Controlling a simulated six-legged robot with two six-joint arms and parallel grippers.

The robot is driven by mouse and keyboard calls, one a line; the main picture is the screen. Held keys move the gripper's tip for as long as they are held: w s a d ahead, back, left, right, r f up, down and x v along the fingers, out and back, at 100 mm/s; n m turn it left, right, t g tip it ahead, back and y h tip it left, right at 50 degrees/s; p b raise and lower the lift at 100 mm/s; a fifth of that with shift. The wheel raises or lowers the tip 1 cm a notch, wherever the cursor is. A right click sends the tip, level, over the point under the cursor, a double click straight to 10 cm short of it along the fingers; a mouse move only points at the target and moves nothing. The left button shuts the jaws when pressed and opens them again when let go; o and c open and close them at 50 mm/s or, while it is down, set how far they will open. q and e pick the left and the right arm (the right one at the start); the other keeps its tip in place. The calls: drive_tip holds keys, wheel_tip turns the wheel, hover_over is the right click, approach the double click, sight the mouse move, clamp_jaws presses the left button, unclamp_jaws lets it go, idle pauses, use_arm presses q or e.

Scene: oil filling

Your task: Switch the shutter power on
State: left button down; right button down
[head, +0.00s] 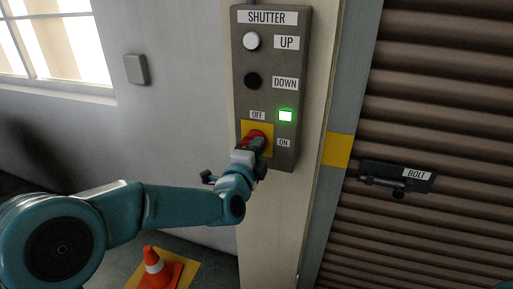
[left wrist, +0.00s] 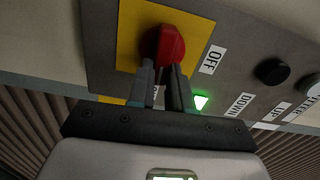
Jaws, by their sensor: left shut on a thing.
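The grey shutter control box (head: 266,60) is on the post beside the shutter. Its red rotary switch (head: 254,135) sits on a yellow plate (head: 246,127) low on the box, between the OFF label (head: 257,115) and the ON label (head: 284,142). A square lamp (head: 286,116) beside it glows green. My left gripper (head: 258,146) is shut on the red switch. In the left wrist view, both fingers (left wrist: 161,75) close on the red knob (left wrist: 167,44). The fingers partly hide the knob, and its exact angle is hard to tell.
Above the switch are a white UP button (head: 251,41) and a black DOWN button (head: 252,81). The brown slatted shutter (head: 440,90) with a dark bolt (head: 385,182) is to the right. An orange cone (head: 154,266) stands on the floor below my left arm.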

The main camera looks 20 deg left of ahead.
use_arm(q)
drive_tip(key=shift+f+m, duration=0.1)
drive_tip(key=shift+m, duration=0.4)
drive_tip(key=c, duration=1)
unclamp_jaws()
drive_tip(key=shift+c, duration=0.2)
drive_tip(key=s+b, duration=0.2)
drive_tip(key=s, duration=1.4)
drive_tip(key=shift+s+a, duration=0.2)
drive_tip(key=shift+a, duration=0.1)
